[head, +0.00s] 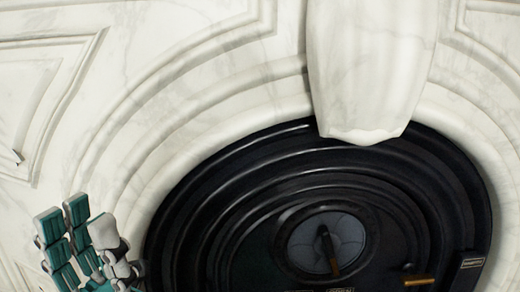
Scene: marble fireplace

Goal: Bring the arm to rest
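My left gripper (84,232) is at the lower left of the head view, fingers pointing up. It has grey fingers with teal pads. Two fingers stand side by side and a third stands apart on the right; the gripper looks open, with nothing seen between the fingers. Its lower part is cut off by the picture's edge. It shows in front of the white marble surround, left of the black arch; I cannot tell how far it is from the marble. My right gripper is not in view.
The white marble fireplace (215,75) fills the upper view, with a keystone (365,65) jutting at the top. Below it is a black ridged arched insert (210,190) with a round dial (305,250) and a small brass handle (418,280) at the lower right.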

